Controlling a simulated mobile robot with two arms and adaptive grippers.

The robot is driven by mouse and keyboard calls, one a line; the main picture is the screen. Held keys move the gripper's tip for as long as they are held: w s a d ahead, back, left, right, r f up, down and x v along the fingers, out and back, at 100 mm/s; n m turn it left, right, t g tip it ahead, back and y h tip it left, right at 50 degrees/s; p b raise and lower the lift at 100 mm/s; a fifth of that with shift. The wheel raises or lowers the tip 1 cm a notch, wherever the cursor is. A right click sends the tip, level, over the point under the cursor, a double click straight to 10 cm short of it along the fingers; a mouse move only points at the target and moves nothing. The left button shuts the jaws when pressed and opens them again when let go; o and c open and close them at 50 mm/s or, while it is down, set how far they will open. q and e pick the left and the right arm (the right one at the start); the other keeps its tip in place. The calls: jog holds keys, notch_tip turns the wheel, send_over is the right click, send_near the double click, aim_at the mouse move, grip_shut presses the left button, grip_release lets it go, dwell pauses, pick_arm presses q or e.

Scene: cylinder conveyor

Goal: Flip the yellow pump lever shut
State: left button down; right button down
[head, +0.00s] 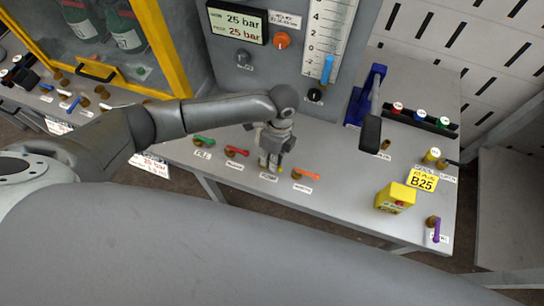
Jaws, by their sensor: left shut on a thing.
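The yellow pump lever is mostly hidden behind my left gripper (270,163). Only a small yellow bit (280,169) shows beside the fingertips, just above a white label (268,177). My left gripper points down at the bench there and is shut on the lever. The lever's angle cannot be told. My right gripper is out of view.
A red lever (238,152) and a green lever (204,141) sit left of the gripper; an orange lever (308,174) sits close on its right. A yellow box (395,198), a purple lever (436,231) and a blue device with black handle (370,132) stand further right.

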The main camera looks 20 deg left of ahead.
pick_arm(q)
jog(key=shift+w+r+n+p, duration=0.15)
jog(key=shift+r+n+p, duration=0.1)
jog(key=shift+n+p, duration=0.65)
jog(key=shift+p, duration=0.2)
jog(key=shift+w+f+n+h+p, duration=0.2)
jog(key=shift+n+h+p, duration=0.1)
jog(key=shift+n, duration=0.2)
jog(key=c, duration=1.5)
grip_release()
